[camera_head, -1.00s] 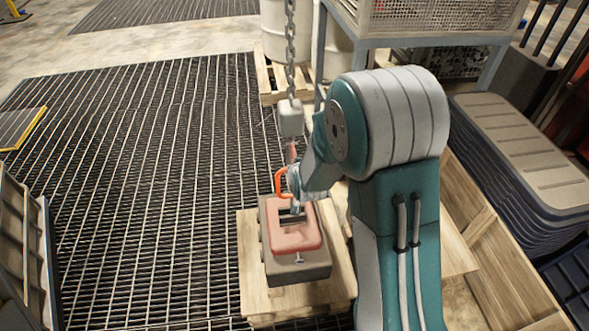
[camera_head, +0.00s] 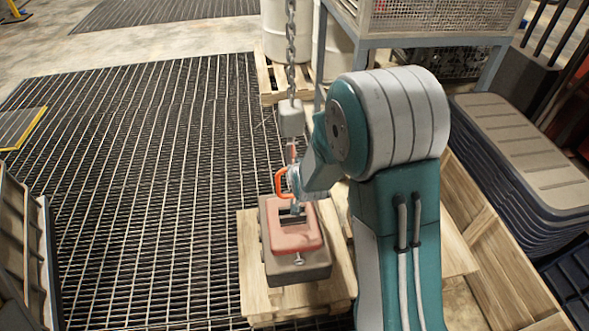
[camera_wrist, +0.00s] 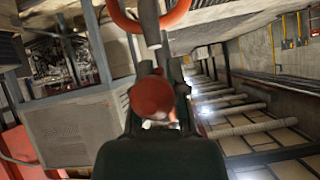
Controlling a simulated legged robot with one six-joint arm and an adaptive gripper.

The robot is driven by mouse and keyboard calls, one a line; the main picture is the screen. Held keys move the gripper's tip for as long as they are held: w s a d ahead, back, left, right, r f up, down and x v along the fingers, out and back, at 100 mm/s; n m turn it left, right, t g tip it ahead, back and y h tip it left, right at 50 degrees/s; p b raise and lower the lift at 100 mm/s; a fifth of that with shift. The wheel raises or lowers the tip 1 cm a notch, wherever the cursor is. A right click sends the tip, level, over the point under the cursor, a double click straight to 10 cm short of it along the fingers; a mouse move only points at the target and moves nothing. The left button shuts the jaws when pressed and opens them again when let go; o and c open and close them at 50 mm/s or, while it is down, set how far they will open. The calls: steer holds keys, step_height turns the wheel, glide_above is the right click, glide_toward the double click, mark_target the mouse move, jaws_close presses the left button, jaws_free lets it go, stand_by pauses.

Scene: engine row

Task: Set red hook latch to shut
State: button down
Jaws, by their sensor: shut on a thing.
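The orange-red hook (camera_head: 281,182) hangs below a grey block (camera_head: 291,119) on a chain, just left of my gripper (camera_head: 294,188). In the wrist view its curved red body (camera_wrist: 126,17) crosses the top. A rounded red piece (camera_wrist: 152,97) lies in front of my gripper (camera_wrist: 156,70), and I take it for the latch. My gripper is shut on it; the fingers are partly hidden. Whether the latch closes the hook's mouth cannot be told. Below the hook is a reddish load block (camera_head: 298,240) with a dark opening, apparently apart from the hook.
The load block sits on a dark base (camera_head: 312,272) on a wooden pallet (camera_head: 252,292). The chain (camera_head: 291,50) rises above the hook. A metal frame stand (camera_head: 430,42) and stacked dark panels (camera_head: 530,160) stand to the right. Open floor grating (camera_head: 150,190) lies to the left.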

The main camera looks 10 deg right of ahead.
steer(key=c, duration=0.7)
jaws_free()
steer(key=v, duration=1.1)
steer(key=shift+s+a+r, duration=0.1)
steer(key=shift+s+r, duration=0.05)
steer(key=shift+s, duration=0.2)
steer(key=s+d+r+g, duration=0.1)
steer(key=s+r, duration=0.4)
steer(key=s, duration=0.2)
steer(key=s+d+r+n+g, duration=0.1)
steer(key=s+d+r+g, duration=0.1)
steer(key=s+r, duration=0.2)
steer(key=s+d+r+n+g, duration=0.1)
steer(key=s+r, duration=0.4)
steer(key=s, duration=0.5)
steer(key=shift+s+d+r+g+h, duration=0.2)
steer(key=shift+d+r+g+h, duration=0.15)
steer(key=shift+g, duration=0.15)
